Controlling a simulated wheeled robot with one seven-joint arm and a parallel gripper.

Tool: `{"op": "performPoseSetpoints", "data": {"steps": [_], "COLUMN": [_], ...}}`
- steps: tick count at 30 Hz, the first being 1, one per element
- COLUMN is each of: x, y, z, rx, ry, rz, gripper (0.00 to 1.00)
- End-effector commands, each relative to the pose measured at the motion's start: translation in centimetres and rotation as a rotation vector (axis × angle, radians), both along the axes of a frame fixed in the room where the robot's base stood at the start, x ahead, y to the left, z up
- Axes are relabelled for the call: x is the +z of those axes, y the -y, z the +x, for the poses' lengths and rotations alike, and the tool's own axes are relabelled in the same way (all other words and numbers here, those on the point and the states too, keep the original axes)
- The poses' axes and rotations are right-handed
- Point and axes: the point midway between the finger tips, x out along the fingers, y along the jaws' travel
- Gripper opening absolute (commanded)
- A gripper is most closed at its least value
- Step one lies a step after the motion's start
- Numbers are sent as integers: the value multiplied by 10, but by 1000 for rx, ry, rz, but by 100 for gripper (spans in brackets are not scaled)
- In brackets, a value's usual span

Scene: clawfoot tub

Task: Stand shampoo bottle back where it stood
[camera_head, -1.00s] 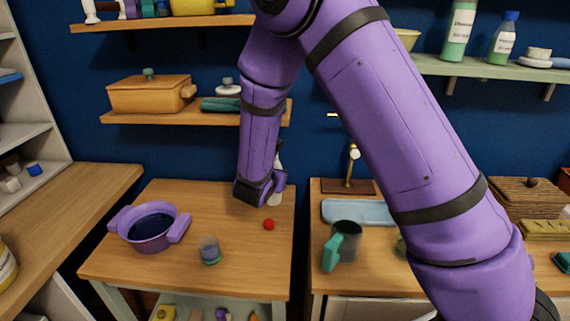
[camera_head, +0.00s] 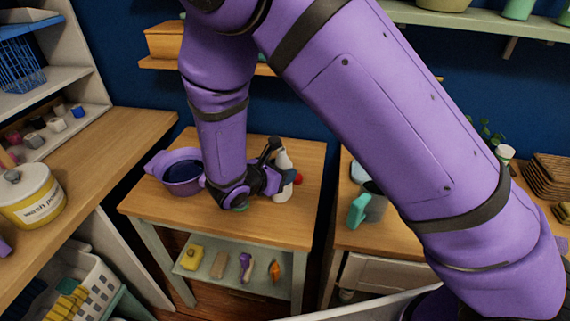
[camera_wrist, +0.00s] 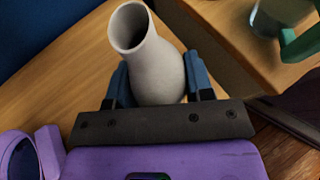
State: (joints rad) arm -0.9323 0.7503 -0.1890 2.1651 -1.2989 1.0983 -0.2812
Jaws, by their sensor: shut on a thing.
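A pale, plain bottle-like thing (camera_head: 283,186) with a narrow neck is in my gripper (camera_head: 272,180), above or on the right part of the small wooden table (camera_head: 262,228). It looks upright in the head view. In the wrist view, the bottle (camera_wrist: 158,70) stands between the two blue fingers of my gripper (camera_wrist: 160,88), which are shut on its wider body. Its open, dark mouth shows there and no label is visible. I cannot tell whether its base touches the table.
A purple pot (camera_head: 180,178) stands on the table's left. A red ball (camera_head: 298,178) is just right of the bottle. A teal-handled mug (camera_head: 372,205) stands on the right counter, across a gap.

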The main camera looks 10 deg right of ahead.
Motion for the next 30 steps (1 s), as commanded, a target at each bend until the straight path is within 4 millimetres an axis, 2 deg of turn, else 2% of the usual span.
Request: {"op": "performPoseSetpoints", "data": {"steps": [13,30], "x": [-4,-48], "y": [0,0], "z": [0,0], "rx": [0,2], "ry": [0,1], "rz": [-2,-3], "gripper": [0,0]}}
